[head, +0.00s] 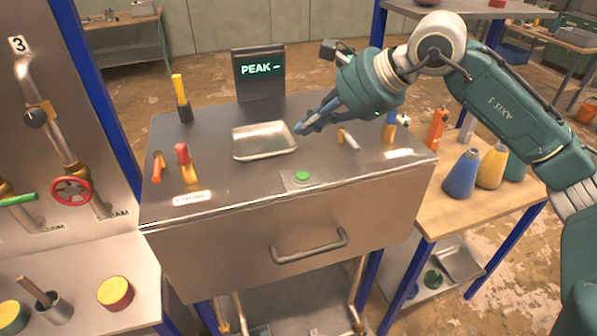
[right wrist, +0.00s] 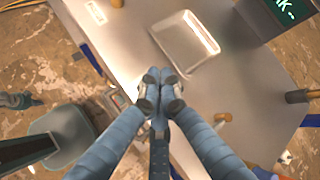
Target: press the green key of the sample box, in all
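The green key (head: 302,176) is a round green button on a small plate. It sits near the front edge of the metal sample box's top (head: 240,190) in the head view. My right gripper (head: 302,129) is above the box top, beyond the key and by the right end of the shallow tray. In the right wrist view its fingers (right wrist: 160,88) are together and hold nothing visible. I cannot clearly make out the key in that view; the fingers cover part of the area. My left gripper is not in view.
The metal tray (head: 264,141) lies on the box top, with a red-topped lever (head: 183,160) to its left. A screen reading "PEAK" (head: 260,72) stands behind. Yellow-topped (head: 181,98) and other small handles stand around. Coloured bottles (head: 462,174) stand on the right-hand table.

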